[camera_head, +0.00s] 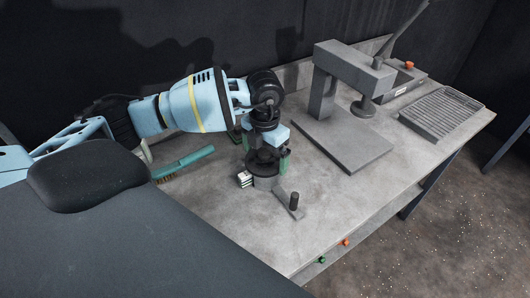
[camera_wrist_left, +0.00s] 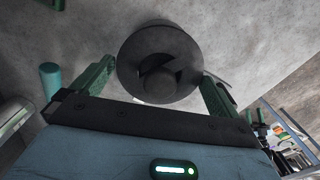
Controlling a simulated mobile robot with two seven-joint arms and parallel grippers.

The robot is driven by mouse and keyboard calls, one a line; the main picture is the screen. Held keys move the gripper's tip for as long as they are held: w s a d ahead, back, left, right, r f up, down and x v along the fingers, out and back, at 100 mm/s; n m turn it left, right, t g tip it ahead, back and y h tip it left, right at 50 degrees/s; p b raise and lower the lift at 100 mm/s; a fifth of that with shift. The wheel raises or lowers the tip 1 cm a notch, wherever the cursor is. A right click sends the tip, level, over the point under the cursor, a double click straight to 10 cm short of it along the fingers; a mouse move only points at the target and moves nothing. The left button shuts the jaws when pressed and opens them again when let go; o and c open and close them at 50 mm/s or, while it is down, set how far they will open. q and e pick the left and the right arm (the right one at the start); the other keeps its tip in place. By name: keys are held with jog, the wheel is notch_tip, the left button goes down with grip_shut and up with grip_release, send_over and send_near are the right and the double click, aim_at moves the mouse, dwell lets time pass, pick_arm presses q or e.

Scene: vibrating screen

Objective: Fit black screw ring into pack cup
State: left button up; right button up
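The black screw ring (camera_wrist_left: 135,62) is a dark round piece between the two green fingers of my left gripper (camera_wrist_left: 160,75), with both fingers at its sides. In the head view my left gripper (camera_head: 266,158) points down with the ring low between its fingers. Right under it stands a dark grey round body (camera_head: 266,183), seemingly the pack cup, with a flat arm and upright peg (camera_head: 294,201) toward the front right. Whether the ring touches the cup is hidden by the gripper. My right gripper is not in view.
A teal-handled brush (camera_head: 184,164) lies left of the gripper. A small white-and-dark block (camera_head: 245,179) sits close beside the cup. A grey press stand (camera_head: 343,150) and a slatted tray (camera_head: 442,112) are further right. The front of the grey table (camera_head: 345,205) is clear.

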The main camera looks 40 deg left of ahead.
aim_at(265, 153)
pick_arm(q)
jog(key=shift+r, duration=0.1)
notch_tip(265, 153, up, 8)
jog(key=shift+f, duration=0.2)
dwell(1.0)
